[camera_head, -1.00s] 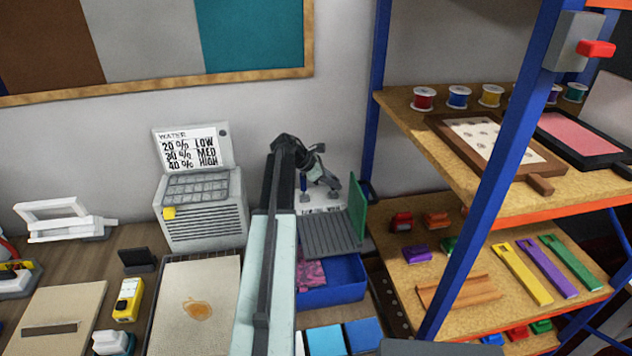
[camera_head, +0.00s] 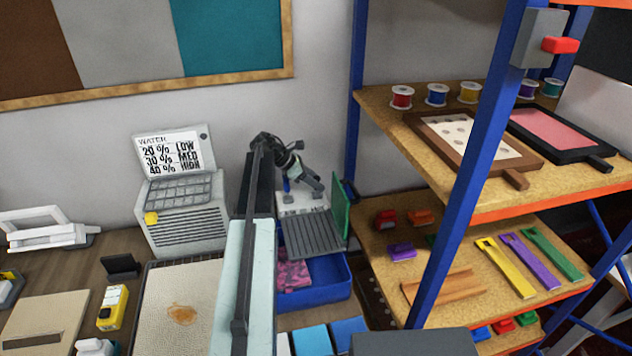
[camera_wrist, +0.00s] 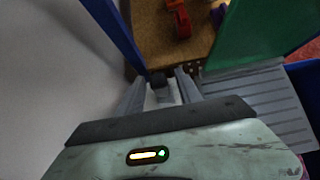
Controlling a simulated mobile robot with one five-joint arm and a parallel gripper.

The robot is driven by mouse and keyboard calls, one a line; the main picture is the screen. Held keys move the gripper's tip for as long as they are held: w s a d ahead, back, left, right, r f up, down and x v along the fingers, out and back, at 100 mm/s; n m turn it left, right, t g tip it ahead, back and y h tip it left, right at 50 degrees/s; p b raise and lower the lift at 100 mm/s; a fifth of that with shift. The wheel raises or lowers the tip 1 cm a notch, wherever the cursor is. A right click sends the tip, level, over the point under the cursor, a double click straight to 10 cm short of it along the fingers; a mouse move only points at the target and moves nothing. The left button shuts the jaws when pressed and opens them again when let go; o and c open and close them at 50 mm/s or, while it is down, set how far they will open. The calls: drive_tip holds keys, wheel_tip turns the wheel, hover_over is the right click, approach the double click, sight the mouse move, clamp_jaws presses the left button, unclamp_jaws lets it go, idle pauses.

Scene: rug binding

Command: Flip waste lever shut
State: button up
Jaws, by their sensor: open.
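My gripper (camera_head: 318,186) is at the back of the bench, above a grey ridged plate (camera_head: 314,235) and left of an upright green panel (camera_head: 341,205). In the wrist view its two fingers (camera_wrist: 162,94) are apart with nothing held. A small dark knob-like piece (camera_wrist: 158,78) shows just beyond the fingertips; I cannot tell whether it is the waste lever or whether the fingers touch it. The green panel (camera_wrist: 262,30) and ridged plate (camera_wrist: 262,100) lie to the right there. Below the plate is a blue bin (camera_head: 325,294) with pink scraps (camera_head: 293,274).
A blue shelf post (camera_head: 357,110) stands right of my gripper, with loaded shelves (camera_head: 400,215) beyond. A grey box (camera_head: 543,38) with a red handle (camera_head: 561,45) is on the front post. A grey-white machine (camera_head: 185,222) stands left of my arm. The wall is close behind.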

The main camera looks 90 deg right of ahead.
drive_tip(key=p+v, duration=0.5)
drive_tip(key=v, duration=0.2)
drive_tip(key=shift+w+r, duration=0.15)
drive_tip(key=shift+w, duration=0.1)
drive_tip(key=shift+r, duration=0.1)
